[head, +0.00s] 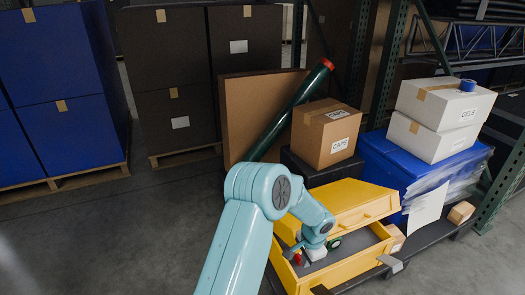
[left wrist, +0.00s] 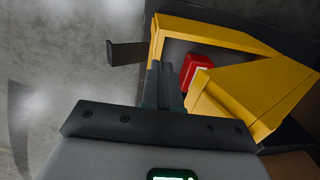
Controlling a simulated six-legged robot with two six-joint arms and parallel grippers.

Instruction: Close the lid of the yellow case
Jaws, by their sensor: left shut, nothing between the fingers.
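The yellow case lies open on a dark pallet at the lower right of the head view. Its base (head: 352,268) has a grey inside, and its lid (head: 350,203) stands raised and tilted at the back. The left wrist view also shows the base rim (left wrist: 222,33) and the lid (left wrist: 258,100). My left gripper (head: 295,249) is over the left part of the base, below the lid's left end. Its fingers (left wrist: 168,80) are shut and empty, close beside the lid's edge; I cannot tell whether they touch it. My right gripper is out of view.
A red item (left wrist: 195,72) lies inside the case. A dark bracket (left wrist: 126,52) sticks out by the case. Behind are a cardboard box (head: 325,135), a green tube (head: 290,112), a blue tote (head: 400,165) and white boxes (head: 445,105). The floor at left is clear.

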